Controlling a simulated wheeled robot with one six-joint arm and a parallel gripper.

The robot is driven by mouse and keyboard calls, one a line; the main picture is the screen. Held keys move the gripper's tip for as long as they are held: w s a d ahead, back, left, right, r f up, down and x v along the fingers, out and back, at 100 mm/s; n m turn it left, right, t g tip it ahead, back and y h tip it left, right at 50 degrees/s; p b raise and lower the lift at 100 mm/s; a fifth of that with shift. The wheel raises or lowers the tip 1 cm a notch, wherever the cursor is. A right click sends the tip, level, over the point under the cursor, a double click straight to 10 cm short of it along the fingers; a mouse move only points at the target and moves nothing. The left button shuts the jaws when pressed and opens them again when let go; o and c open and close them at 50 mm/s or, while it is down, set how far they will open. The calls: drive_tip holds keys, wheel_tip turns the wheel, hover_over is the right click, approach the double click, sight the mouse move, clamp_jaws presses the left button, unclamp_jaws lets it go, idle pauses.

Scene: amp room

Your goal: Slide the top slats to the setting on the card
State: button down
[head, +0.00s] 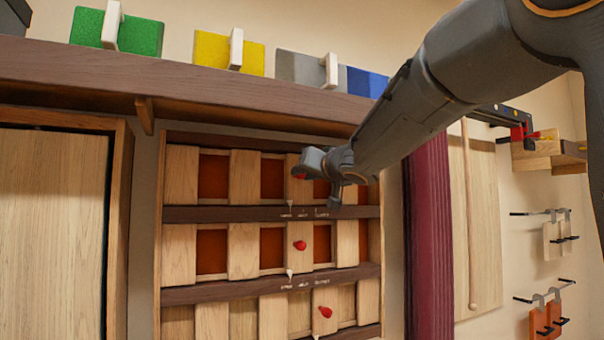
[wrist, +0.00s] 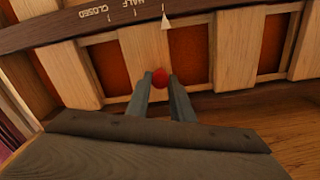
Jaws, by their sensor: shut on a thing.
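The top slats (head: 244,178) are pale upright boards in the top row of a wooden wall frame, with rust-red panels showing between them. My gripper (head: 318,182) is at this row's right part and hides some of it. In the wrist view my gripper (wrist: 160,86) is shut on the red knob (wrist: 159,76) of one slat (wrist: 146,50). That slat's white pointer (wrist: 166,20) stands at the mark farthest from CLOSED, beyond HALF; its label is not readable. No setting card can be made out.
Two lower slat rows have red knobs (head: 300,245) (head: 325,312). A dark shelf (head: 200,88) above bears green, yellow, grey and blue blocks with white handles. A maroon curtain (head: 430,240) hangs at right, with hooks and tags (head: 553,240) beyond it.

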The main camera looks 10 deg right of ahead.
drive_tip(key=shift+a, duration=0.15)
drive_tip(key=c, duration=1.5)
unclamp_jaws()
drive_tip(key=shift+s+a, duration=0.1)
drive_tip(key=shift+a, duration=0.1)
drive_tip(key=shift+c, duration=0.2)
drive_tip(key=shift+d, duration=0.15)
drive_tip(key=v, duration=0.7)
drive_tip(key=shift+s, duration=0.35)
drive_tip(key=shift+d, duration=0.1)
